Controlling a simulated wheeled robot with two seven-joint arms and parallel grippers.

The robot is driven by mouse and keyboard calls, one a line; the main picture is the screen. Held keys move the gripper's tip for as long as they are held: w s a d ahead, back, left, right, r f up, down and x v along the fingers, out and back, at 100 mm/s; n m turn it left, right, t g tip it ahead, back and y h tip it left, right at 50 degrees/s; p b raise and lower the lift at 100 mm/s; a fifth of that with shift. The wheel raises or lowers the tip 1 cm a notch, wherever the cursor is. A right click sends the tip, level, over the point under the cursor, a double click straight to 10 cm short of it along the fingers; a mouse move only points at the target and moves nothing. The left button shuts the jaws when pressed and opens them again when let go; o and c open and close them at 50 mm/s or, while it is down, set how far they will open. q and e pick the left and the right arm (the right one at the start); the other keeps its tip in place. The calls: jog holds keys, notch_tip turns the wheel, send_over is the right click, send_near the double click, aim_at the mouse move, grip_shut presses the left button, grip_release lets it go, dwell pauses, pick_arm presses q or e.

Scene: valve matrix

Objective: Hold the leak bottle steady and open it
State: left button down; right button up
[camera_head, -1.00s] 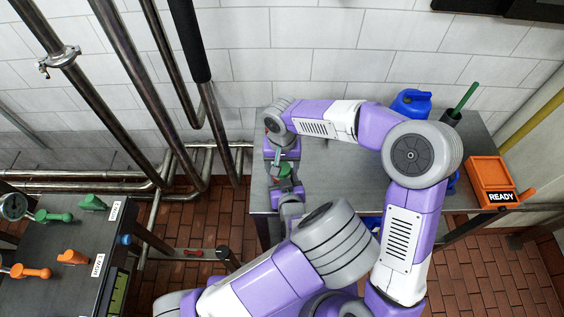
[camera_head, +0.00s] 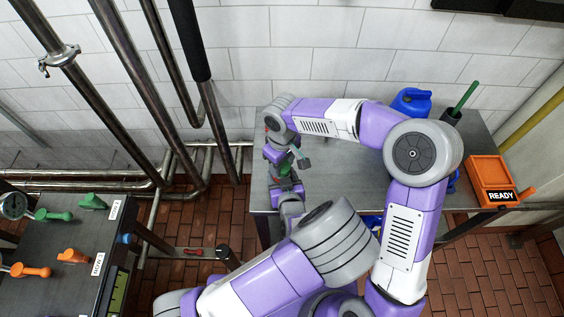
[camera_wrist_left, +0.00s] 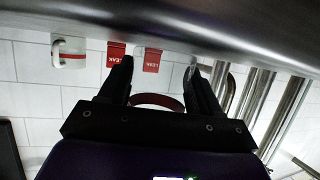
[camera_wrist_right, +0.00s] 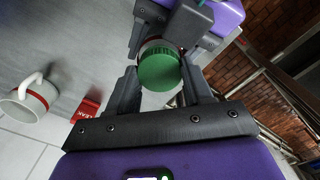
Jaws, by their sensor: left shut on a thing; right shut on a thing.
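The leak bottle is mostly hidden between my grippers in the head view. Its ribbed green cap (camera_wrist_right: 160,70) faces the camera in the right wrist view, with a red ring and pale, see-through body partly showing. My right gripper (camera_wrist_right: 161,88) is shut on the cap, one finger on each side. My left gripper (camera_wrist_left: 162,82) is shut on the bottle's body, with a reddish band (camera_wrist_left: 155,99) between its fingers. In the head view both grippers meet near the grey table's left end.
The grey table (camera_head: 345,180) is bare in the middle. A blue can (camera_head: 411,102) stands at its back, an orange READY box (camera_head: 491,178) at its right. Red LEAK tags (camera_wrist_left: 152,61) and a white mug (camera_wrist_left: 68,50) are nearby. Metal pipes (camera_head: 135,85) rise at left.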

jog(key=shift+n, duration=0.5)
jog(key=o, duration=1.2)
jog(key=shift+c, duration=0.2)
